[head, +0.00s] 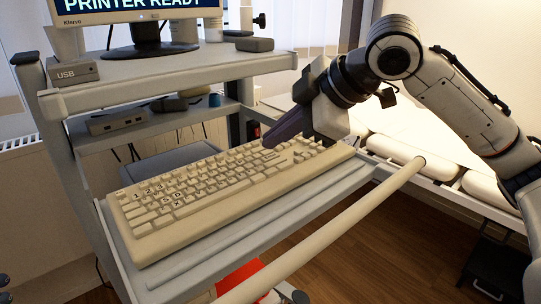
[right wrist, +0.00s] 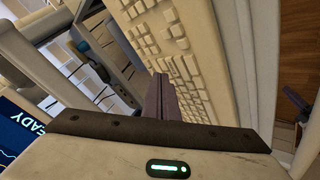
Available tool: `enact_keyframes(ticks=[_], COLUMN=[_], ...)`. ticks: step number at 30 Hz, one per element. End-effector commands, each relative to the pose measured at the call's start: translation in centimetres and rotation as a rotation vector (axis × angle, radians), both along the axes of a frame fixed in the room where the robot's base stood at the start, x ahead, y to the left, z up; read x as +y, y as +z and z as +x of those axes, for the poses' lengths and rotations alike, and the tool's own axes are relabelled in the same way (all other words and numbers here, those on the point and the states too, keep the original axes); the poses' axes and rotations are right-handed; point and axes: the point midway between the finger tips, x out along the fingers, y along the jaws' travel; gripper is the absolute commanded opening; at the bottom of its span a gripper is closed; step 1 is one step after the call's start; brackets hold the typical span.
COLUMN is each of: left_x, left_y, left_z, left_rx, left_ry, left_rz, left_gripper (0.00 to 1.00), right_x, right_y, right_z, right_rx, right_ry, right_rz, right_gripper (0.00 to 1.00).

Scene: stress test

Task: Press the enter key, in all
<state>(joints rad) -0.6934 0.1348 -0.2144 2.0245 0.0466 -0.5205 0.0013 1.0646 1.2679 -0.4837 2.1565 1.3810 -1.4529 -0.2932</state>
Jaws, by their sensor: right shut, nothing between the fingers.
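The beige keyboard (head: 220,182) lies on a pull-out shelf in the head view, running from lower left to upper right. It also shows in the right wrist view (right wrist: 190,62). My right gripper (head: 268,143) is shut and empty, with its dark fingers pointing down and left over the back right part of the keyboard. In the right wrist view the closed fingertips (right wrist: 160,76) lie over or beside the keys. I cannot tell whether they touch a key. The enter key's marking is not readable, and the gripper hides part of that side.
A monitor (head: 130,14) reading "PRINTER READY" stands on the upper shelf (head: 180,76), close above the keyboard's back. A USB box (head: 72,72) and a dark small box (head: 254,45) are there too. A pale rail (head: 325,226) runs along the front. A red object (head: 240,280) is below.

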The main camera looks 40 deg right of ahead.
Motion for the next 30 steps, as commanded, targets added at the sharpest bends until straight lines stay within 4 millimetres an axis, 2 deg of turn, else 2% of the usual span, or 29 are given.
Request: enact_keyframes(ticks=[15, 30], left_x=[-0.03, -0.04], left_y=[0.24, 0.08], left_z=[0.11, 0.01], left_rx=[-0.005, -0.003], left_ry=[0.000, 0.000], left_rz=[-0.001, -0.001], left_gripper=[0.00, 0.00], right_x=[0.01, -0.01], right_y=[-0.01, -0.85], right_z=[0.00, 0.00], right_rx=[0.000, 0.000], right_ry=[0.000, 0.000], right_rz=[0.000, 0.000], right_gripper=[0.00, 0.00])
